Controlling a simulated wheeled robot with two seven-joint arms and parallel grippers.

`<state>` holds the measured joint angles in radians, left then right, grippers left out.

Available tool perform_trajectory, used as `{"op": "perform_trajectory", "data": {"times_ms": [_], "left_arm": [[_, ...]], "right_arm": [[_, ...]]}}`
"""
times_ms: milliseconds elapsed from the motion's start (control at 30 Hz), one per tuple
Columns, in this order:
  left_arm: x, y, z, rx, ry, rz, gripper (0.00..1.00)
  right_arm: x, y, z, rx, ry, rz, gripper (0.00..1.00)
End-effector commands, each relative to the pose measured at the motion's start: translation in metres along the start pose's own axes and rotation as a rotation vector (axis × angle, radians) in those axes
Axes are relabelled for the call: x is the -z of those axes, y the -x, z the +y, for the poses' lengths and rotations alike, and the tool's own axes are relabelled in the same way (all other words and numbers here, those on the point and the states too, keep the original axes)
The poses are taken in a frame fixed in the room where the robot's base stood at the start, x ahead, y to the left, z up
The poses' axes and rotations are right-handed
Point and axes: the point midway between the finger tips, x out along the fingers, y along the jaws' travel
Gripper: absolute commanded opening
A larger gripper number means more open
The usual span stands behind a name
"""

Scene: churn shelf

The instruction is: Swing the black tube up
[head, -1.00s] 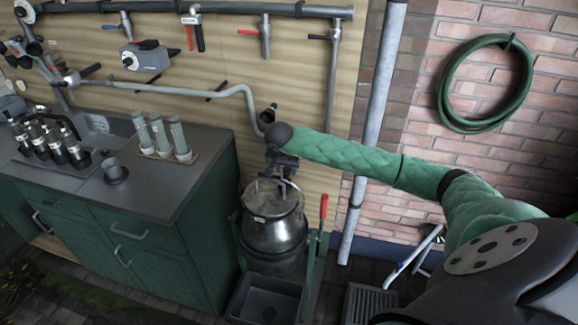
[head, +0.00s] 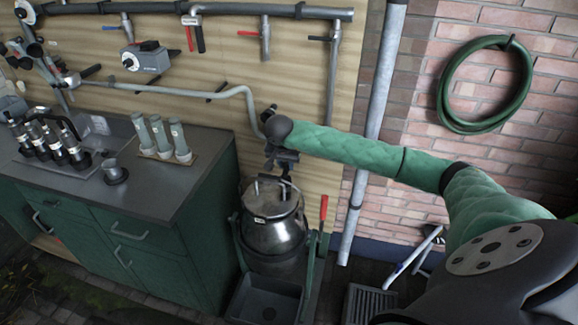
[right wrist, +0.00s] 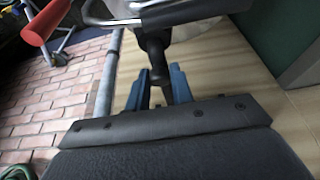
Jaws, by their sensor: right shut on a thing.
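My right gripper (head: 284,158) is at the wood-panelled wall, just above the steel churn (head: 274,222). In the right wrist view its blue fingers (right wrist: 160,88) are shut on the black tube (right wrist: 154,52). There the tube runs from between the fingers toward the churn's lid and handle at the top of the picture. In the head view the gripper and wrist hide most of the tube; a short dark piece (head: 287,173) shows below them. I cannot tell whether the tube touches the lid. My left gripper is not in view.
A grey curved pipe (head: 205,93) ends beside my right wrist. The churn stands in a green frame with a red-tipped lever (head: 323,207). A green cabinet (head: 205,235) is to the left. A vertical pipe (head: 376,110) and coiled hose (head: 447,100) are to the right.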

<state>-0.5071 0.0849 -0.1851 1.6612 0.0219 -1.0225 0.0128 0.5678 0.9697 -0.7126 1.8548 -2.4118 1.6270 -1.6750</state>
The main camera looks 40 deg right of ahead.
Motion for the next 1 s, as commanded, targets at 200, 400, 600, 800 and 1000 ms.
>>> {"op": "perform_trajectory", "data": {"times_ms": [200, 400, 600, 800, 1000], "left_arm": [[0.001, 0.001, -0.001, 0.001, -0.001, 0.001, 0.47], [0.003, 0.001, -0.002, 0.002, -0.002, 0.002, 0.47], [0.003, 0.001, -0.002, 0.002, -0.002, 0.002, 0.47], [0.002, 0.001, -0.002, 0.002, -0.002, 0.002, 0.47], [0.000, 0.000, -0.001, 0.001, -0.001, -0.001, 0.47]], "right_arm": [[0.005, 0.009, 0.000, 0.001, -0.002, 0.003, 0.10], [0.005, 0.008, 0.000, 0.000, -0.002, 0.002, 0.10], [0.007, 0.011, 0.000, 0.001, -0.002, 0.003, 0.10], [0.014, 0.019, 0.000, 0.001, -0.003, 0.004, 0.10], [0.020, 0.028, 0.000, 0.000, -0.003, 0.004, 0.10]]}}
